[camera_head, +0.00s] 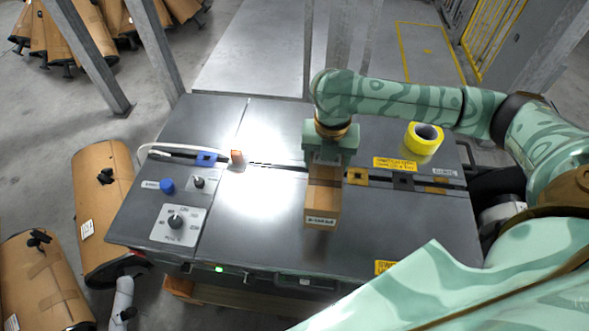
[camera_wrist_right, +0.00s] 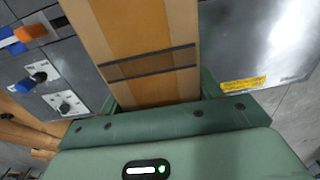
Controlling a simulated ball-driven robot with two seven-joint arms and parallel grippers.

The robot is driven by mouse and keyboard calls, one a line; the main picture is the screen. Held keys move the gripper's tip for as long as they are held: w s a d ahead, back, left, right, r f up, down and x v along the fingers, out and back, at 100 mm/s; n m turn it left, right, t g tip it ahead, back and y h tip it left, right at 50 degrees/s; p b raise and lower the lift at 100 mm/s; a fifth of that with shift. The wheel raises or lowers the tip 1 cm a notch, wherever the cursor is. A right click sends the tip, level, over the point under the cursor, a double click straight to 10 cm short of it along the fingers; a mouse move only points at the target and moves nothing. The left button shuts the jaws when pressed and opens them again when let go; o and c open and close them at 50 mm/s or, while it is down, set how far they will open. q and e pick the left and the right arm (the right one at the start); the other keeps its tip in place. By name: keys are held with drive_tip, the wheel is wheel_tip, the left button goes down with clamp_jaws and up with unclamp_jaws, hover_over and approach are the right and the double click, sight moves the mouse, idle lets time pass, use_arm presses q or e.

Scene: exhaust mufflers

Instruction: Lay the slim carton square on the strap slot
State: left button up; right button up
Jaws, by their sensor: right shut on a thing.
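The slim brown carton (camera_head: 324,199) is in my right gripper (camera_head: 329,163), its long side pointing toward the near edge of the table and its labelled end nearest. In the right wrist view the carton (camera_wrist_right: 150,35) runs up from between the jaws, with a dark-edged band across it. My right gripper (camera_wrist_right: 158,104) is shut on it. The strap slot (camera_head: 285,166) is a narrow line running across the grey machine top; the carton and gripper cover part of it. The carton lies across the slot's line in the picture; whether it touches the top is unclear. My left gripper is out of view.
A yellow tape roll (camera_head: 424,138) stands at the back right of the top. Mufflers (camera_head: 103,205) lie beside the machine. The front middle is clear.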

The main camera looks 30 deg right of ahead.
drive_tip(key=w+a+f+b, duration=0.1)
drive_tip(key=w+f, duration=0.1)
drive_tip(key=w+a+f+b, duration=0.1)
drive_tip(key=w+f+b, duration=0.1)
drive_tip(key=w, duration=0.1)
drive_tip(key=w+a+f+b, duration=0.1)
drive_tip(key=w+f+b, duration=0.1)
drive_tip(key=f, duration=0.1)
drive_tip(key=shift+w, duration=0.3)
drive_tip(key=f+b, duration=0.3)
drive_tip(key=f, duration=0.1)
drive_tip(key=shift+w+a, duration=0.15)
drive_tip(key=shift+w, duration=0.15)
drive_tip(key=shift+f+b, duration=0.1)
drive_tip(key=shift+b, duration=0.2)
drive_tip(key=shift+c, duration=0.5)
drive_tip(key=shift+r, duration=0.25)
drive_tip(key=o, duration=1.3)
drive_tip(key=shift+f, duration=0.15)
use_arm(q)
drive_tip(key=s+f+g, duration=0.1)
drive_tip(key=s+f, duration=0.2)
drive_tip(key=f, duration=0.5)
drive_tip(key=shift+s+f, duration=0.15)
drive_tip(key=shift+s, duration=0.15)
